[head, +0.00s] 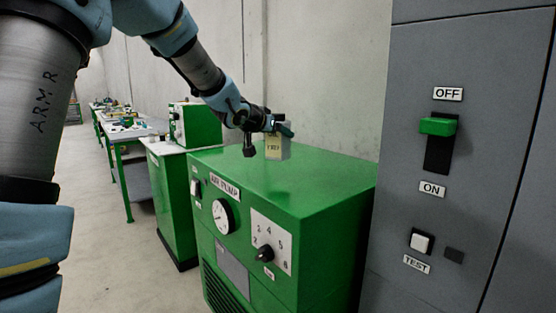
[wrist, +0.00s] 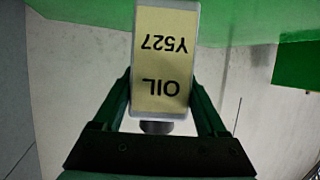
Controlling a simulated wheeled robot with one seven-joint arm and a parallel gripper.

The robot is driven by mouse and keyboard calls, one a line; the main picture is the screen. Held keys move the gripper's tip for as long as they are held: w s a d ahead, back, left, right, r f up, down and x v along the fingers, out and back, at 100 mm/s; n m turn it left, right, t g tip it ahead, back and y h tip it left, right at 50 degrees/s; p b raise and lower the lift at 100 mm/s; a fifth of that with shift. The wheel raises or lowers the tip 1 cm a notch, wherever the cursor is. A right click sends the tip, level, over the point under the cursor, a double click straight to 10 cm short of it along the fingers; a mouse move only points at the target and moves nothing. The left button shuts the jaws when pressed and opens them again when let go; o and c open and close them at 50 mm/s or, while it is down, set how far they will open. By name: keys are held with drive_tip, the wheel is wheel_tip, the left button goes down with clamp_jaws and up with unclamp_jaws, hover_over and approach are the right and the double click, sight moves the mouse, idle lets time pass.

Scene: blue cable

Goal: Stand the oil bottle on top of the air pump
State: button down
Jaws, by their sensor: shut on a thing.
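The oil bottle (head: 277,149) is a small pale block with a yellow label, upright over the far part of the air pump's top. My gripper (head: 281,129) is shut on the bottle, one finger on each side. The air pump (head: 320,190) is a big green box with a flat top and a labelled front. I cannot tell whether the bottle's base touches the top.
A grey cabinet (head: 400,130) with an OFF/ON switch (head: 438,127) and a TEST button stands close at the right. A green bench (head: 172,185) with a green machine (head: 196,125) is left of the pump. A pale wall rises behind. The pump's top around the bottle is clear.

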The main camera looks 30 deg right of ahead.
sight(273, 150)
drive_tip(key=shift+f+b, duration=0.5)
drive_tip(key=shift+f, duration=2.25)
drive_tip(key=shift+f, duration=0.15)
unclamp_jaws()
